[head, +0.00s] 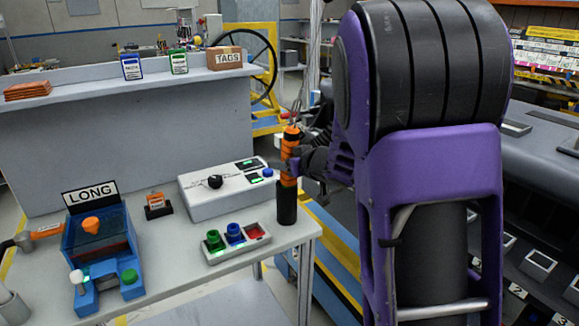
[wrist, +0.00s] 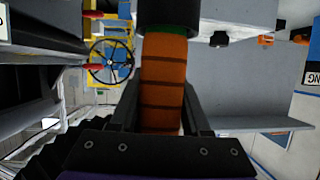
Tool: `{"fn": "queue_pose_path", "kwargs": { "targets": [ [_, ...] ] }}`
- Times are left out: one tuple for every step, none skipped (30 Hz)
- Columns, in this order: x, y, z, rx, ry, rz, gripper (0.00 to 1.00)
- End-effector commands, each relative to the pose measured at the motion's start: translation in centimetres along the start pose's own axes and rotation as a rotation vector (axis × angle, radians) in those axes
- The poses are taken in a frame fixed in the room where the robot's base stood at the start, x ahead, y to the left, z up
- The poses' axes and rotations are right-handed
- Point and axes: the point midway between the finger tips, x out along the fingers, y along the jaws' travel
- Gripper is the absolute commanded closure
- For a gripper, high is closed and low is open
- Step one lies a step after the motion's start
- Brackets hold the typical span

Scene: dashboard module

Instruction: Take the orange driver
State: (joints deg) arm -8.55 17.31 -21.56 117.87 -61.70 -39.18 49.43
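The orange driver (head: 287,180) stands upright at the right edge of the table in the head view, with orange sections and a black lower end. A metal hook and thin cord show above its top. My gripper (head: 291,160) reaches it from the right at its orange part. In the wrist view the orange banded handle (wrist: 163,85) lies between the two fingers of my gripper (wrist: 162,108), which sit against both sides of it. A black end with a green ring shows at the top of the wrist view. I cannot tell whether its lower end touches the table.
On the table are a white control box (head: 205,197), a grey button box (head: 237,243) with green, blue and red parts, and a blue fixture (head: 100,250) marked LONG. A shelf with a TAGS box (head: 225,58) stands behind. A yellow frame with a handwheel (head: 262,75) is beyond.

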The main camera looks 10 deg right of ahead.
Motion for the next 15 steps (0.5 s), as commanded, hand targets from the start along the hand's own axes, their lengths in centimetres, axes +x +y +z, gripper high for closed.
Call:
{"fn": "queue_pose_path", "kwargs": {
  "targets": [
    [-0.01,0.01,0.0,0.0,0.0,0.0,0.7],
    [-0.01,0.01,0.01,0.0,0.0,0.0,0.76],
    [-0.01,0.01,0.01,0.0,0.0,0.0,0.83],
    [-0.01,0.01,0.01,0.0,0.0,0.0,0.88],
    [-0.02,0.02,0.01,0.0,0.0,0.0,0.94],
    [-0.02,0.02,0.01,0.0,0.0,0.0,1.0],
    [-0.02,0.01,0.01,0.0,0.0,0.0,1.0],
    [-0.02,0.01,0.01,0.0,0.0,0.0,1.0],
    [-0.02,0.01,0.01,0.0,0.0,0.0,1.0],
    [-0.02,0.01,0.02,0.0,0.0,0.0,1.0],
    [-0.02,0.02,0.02,0.0,0.0,0.0,1.0],
    [-0.02,0.02,0.02,0.0,0.0,0.0,1.0],
    [-0.02,0.02,0.02,0.0,0.0,0.0,1.0],
    [-0.02,0.02,0.02,0.0,0.0,0.0,1.0],
    [-0.02,0.02,0.02,0.0,0.0,0.0,1.0]
  ]
}}
